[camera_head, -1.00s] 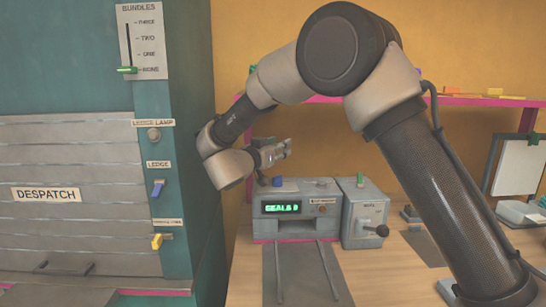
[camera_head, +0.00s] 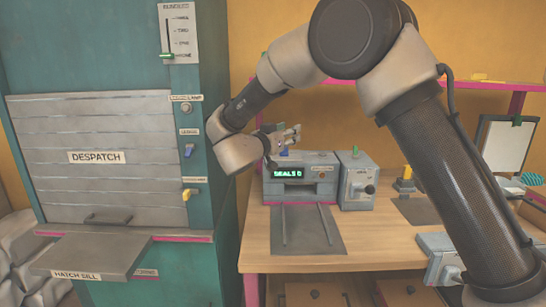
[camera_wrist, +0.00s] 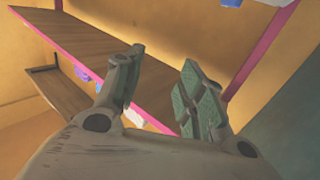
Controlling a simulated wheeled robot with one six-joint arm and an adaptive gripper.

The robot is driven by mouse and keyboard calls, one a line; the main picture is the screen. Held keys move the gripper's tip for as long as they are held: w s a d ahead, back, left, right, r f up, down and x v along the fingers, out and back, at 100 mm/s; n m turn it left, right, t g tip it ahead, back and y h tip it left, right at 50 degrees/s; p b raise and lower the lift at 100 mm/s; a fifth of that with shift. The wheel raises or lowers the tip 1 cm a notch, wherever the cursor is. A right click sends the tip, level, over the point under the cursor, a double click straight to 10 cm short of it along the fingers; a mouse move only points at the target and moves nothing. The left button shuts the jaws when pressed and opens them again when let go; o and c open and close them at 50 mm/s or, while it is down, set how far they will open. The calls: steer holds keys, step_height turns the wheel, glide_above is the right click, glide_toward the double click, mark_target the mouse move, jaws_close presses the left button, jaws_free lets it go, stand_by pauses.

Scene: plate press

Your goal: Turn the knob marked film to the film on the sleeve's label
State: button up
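A grey press machine (camera_head: 300,186) stands on the wooden table, with a lit green display (camera_head: 288,174) that seems to read "SEALS 0". A smaller grey box (camera_head: 356,180) stands against its right side and has a black knob or lever (camera_head: 369,189) on its front. A small label is above that knob, too small to read surely. My gripper (camera_head: 294,135) is above the press, apart from it and from the box. In the wrist view my gripper (camera_wrist: 155,95) has its fingers apart with nothing between them. I cannot pick out a sleeve or its label.
A dark mat (camera_head: 306,235) with two rails lies before the press. A yellow-topped stand (camera_head: 404,182) and a clipboard (camera_head: 505,145) are to the right. The despatch cabinet (camera_head: 90,150) with its hatch sill (camera_head: 100,255) fills the left. A pink-edged shelf (camera_head: 490,86) runs behind.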

steer(key=a+f+n+g+y, duration=0.2)
steer(key=a+f+n+y, duration=0.6)
steer(key=a+y, duration=0.55)
steer(key=s+d+r+g+h, duration=0.1)
steer(key=s+d+g, duration=0.2)
steer(key=s+d, duration=1)
steer(key=s+d+r+m+g+h, duration=0.1)
steer(key=s+d+r+g, duration=0.1)
steer(key=s+d, duration=1.1)
steer(key=s+d+r+g+h, duration=0.1)
steer(key=s+d+r+g, duration=0.1)
steer(key=s+d, duration=1.1)
steer(key=d+g, duration=0.1)
steer(key=d, duration=0.5)
steer(key=shift+s+d+g+h, duration=0.3)
steer(key=shift+g+h, duration=0.05)
steer(key=shift+g, duration=0.05)
